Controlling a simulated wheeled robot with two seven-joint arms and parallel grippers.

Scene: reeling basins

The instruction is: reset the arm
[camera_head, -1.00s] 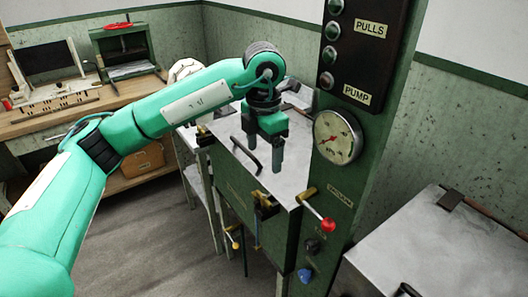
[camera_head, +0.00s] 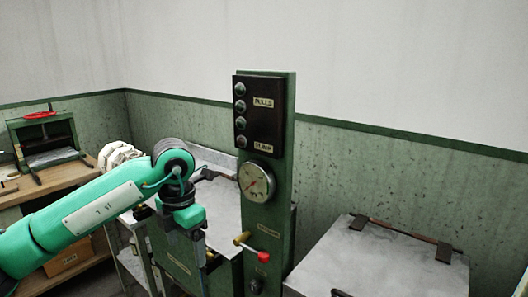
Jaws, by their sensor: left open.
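My left arm comes in from the left, teal with a white panel. My left gripper (camera_head: 188,248) points down in front of the green basin with the metal lid (camera_head: 218,205), left of the control column. Its two dark fingers are apart, with nothing seen between them. The fingertips are hard to make out against the dark green basin front. My right arm and gripper are not in view.
The green control column (camera_head: 283,165) carries a gauge (camera_head: 257,181) and a red-knobbed lever (camera_head: 263,257) close to the gripper's right. A second metal-lidded basin (camera_head: 375,265) stands at right. A wooden bench (camera_head: 75,178) with a green press (camera_head: 42,140) is at left.

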